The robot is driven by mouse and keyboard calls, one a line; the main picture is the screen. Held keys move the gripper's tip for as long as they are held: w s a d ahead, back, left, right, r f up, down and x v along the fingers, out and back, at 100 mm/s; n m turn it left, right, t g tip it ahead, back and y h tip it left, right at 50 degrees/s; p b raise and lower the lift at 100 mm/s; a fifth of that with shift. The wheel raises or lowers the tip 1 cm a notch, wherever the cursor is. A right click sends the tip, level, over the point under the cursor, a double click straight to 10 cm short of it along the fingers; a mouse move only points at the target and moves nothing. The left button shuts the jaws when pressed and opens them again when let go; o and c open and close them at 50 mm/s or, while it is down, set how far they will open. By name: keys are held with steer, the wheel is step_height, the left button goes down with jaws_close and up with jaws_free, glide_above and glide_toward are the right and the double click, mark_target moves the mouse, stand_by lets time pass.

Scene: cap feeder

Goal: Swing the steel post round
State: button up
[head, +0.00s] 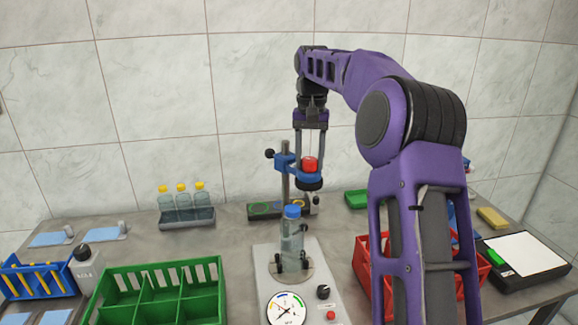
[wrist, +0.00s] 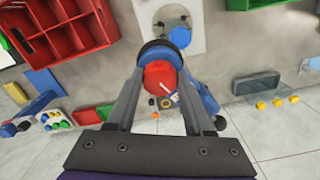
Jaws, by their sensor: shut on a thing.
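The upright steel post (head: 285,180) stands at the rear of the pale feeder base (head: 263,262). A blue arm (head: 286,161) on the post reaches right to a head with a red top (head: 310,163) and a black lower ring (head: 309,184). My gripper (head: 311,160) comes down from above, its fingers closed on either side of the red top. The wrist view shows the red top (wrist: 161,76) between my fingers and the blue arm (wrist: 204,99) to the right. A clear bottle with a blue cap (head: 292,211) stands upright on the base, apart from the head.
A green divided crate (head: 165,267) is front left and a red crate (head: 361,255) is right, partly behind my arm. A bottle rack (head: 187,224) and a dark tray (head: 262,213) stand toward the back. A dial (head: 287,309) sits on the base's front.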

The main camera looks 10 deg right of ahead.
steer(key=shift+w+d+n, duration=0.4)
steer(key=shift+d+n, duration=0.05)
steer(key=shift+n, duration=0.3)
steer(key=shift+w+d+n, duration=0.35)
steer(key=shift+d+n, duration=0.05)
steer(key=shift+n, duration=0.35)
steer(key=shift+w, duration=0.1)
steer(key=shift+w+d+n, duration=0.35)
steer(key=shift+w+n, duration=0.1)
steer(key=shift+n, duration=0.35)
steer(key=shift+w+d+n, duration=0.35)
steer(key=shift+w+n, duration=0.1)
steer(key=shift+n, duration=0.35)
